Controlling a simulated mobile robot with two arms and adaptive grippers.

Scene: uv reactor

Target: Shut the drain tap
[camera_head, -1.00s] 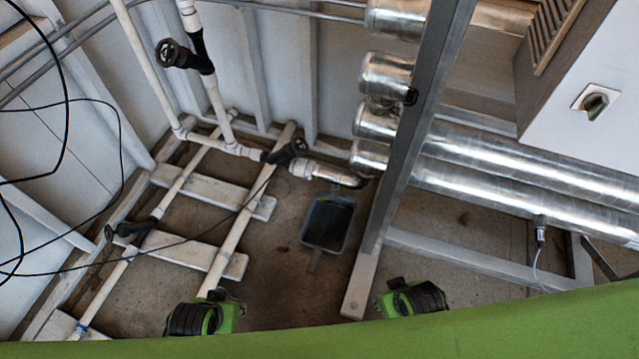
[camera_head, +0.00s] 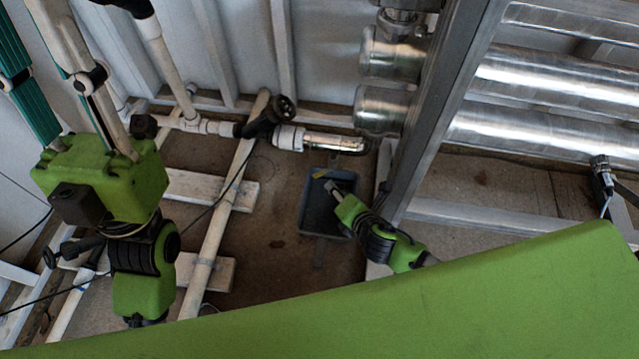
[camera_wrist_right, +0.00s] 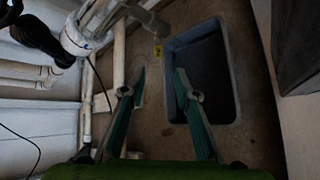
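A valve with a black round handle (camera_head: 285,110) and black body sits on the white pipe beside the wall, in the middle of the head view. I take it as the drain tap; a metal spout (camera_head: 335,143) leads from it towards a dark drain basin (camera_head: 304,222). In the right wrist view, a black valve part (camera_wrist_right: 35,38) shows at upper left. My right gripper (camera_head: 330,184) is over the basin, below and right of the tap, apart from it. In the wrist view its fingers (camera_wrist_right: 160,75) are apart and empty. My left gripper (camera_head: 24,25) is raised at far left, fingers apart, tips near or past the picture edge.
Other black valves are at the top left (camera_head: 135,6) and lower left (camera_head: 82,246). A grey metal post (camera_head: 440,105) stands right of the basin, with large shiny pipes (camera_head: 560,90) behind. Thin black cables hang at left.

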